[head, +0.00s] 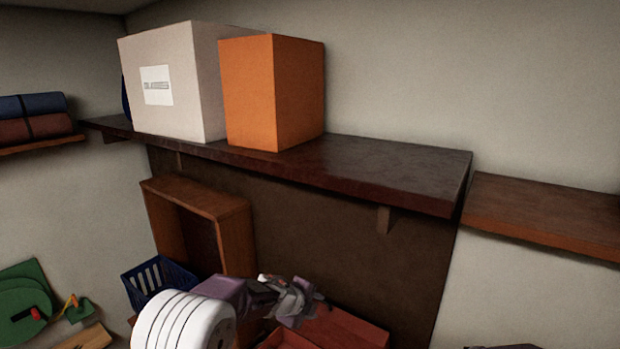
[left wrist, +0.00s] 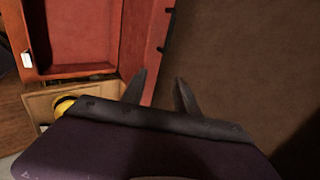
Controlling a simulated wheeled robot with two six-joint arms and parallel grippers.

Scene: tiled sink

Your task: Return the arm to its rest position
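My left arm comes in from the bottom of the head view. Its gripper (head: 314,299) is in front of the dark back panel, below the long shelf and above a red-brown open box. In the left wrist view the two dark fingers of the left gripper (left wrist: 160,78) stand apart with nothing between them. My right gripper is not recognisable; only a dark sliver shows at the bottom edge of the head view.
A dark shelf (head: 400,172) above carries a white box (head: 172,85) and an orange box (head: 250,95). A wooden open-front box (head: 225,212), a blue basket (head: 160,277) and a red-brown box (head: 345,330) are near my left arm. A yellow object (left wrist: 65,106) lies in a wooden compartment.

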